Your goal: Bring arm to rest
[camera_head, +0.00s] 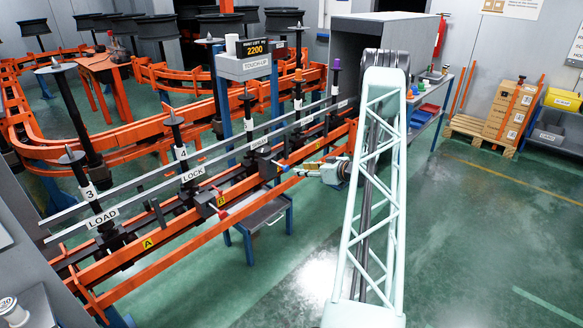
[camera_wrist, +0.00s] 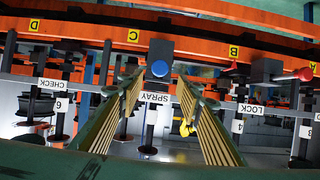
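My gripper (camera_head: 303,169) is at the end of my pale arm, in front of the conveyor rail, and points left toward it. In the wrist view my gripper (camera_wrist: 159,80) shows two ribbed fingers standing apart with nothing held between them. A round blue knob (camera_wrist: 159,69) on a dark block appears between the fingertips, beside the SPRAY label (camera_wrist: 154,97). I cannot tell how far the knob is from the fingers. My lattice arm link fills the centre right of the head view and hides part of the rail's far end.
The orange rail (camera_head: 150,240) carries several spindles and LOAD (camera_head: 103,218) and LOCK (camera_head: 193,174) labels. A red-handled lever (camera_head: 221,202) sits left of my gripper. A small blue-legged table (camera_head: 262,215) stands below. Open green floor (camera_head: 470,240) lies to the right.

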